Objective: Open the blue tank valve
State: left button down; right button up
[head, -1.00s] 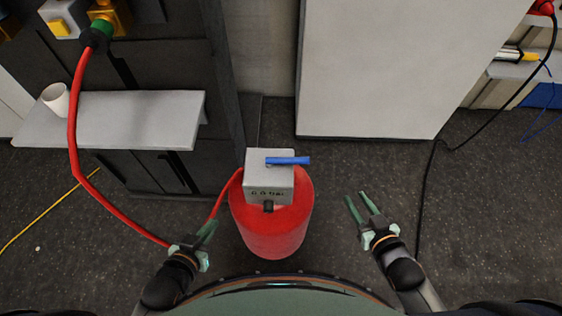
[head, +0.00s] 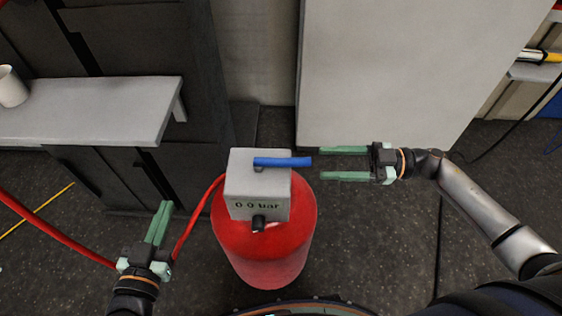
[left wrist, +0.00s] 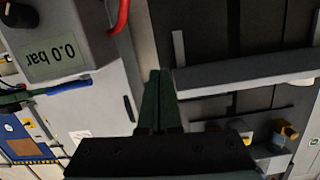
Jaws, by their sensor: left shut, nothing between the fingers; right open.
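The red tank (head: 265,255) stands on the floor in front of me. On it sits a grey valve box (head: 245,185) with a display reading "0.0 bar", which also shows in the left wrist view (left wrist: 60,50). The blue valve handle (head: 282,162) lies across the box top, pointing right. My right gripper (head: 322,163) is open, level with the handle's free end, its fingers pointing left at either side of the handle's line. The handle tip sits at about the fingertips; I see no grip on it. My left gripper (head: 163,208) is shut and empty, left of the tank.
A red hose (head: 60,235) runs from the left past my left gripper to the valve box. A grey shelf (head: 90,115) with a white cup (head: 11,86) juts out at left. A large pale panel (head: 400,70) stands behind my right gripper. The floor right of the tank is clear.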

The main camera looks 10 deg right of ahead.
aim_at(287, 162)
jog(key=x, duration=0.9)
jog(key=shift+a+b, duration=0.2)
jog(key=shift+b, duration=0.2)
pick_arm(q)
jog(key=shift+w+d+r+m+t+h, duration=0.15)
jog(key=shift+r+t, duration=0.2)
jog(key=shift+r, duration=0.5)
jog(key=shift+w+a+r+m+t+h, duration=0.1)
jog(key=shift+r+t+h, duration=0.15)
jog(key=shift+r, duration=0.6)
jog(key=shift+w+d+r+m+t+h, duration=0.15)
jog(key=shift+r+t, duration=0.25)
jog(key=shift+r, duration=0.45)
pick_arm(e)
jog(key=shift+w+a, duration=0.2)
jog(key=shift+a, duration=0.3)
pick_arm(q)
jog(key=shift+a, duration=0.1)
pick_arm(e)
grip_shut()
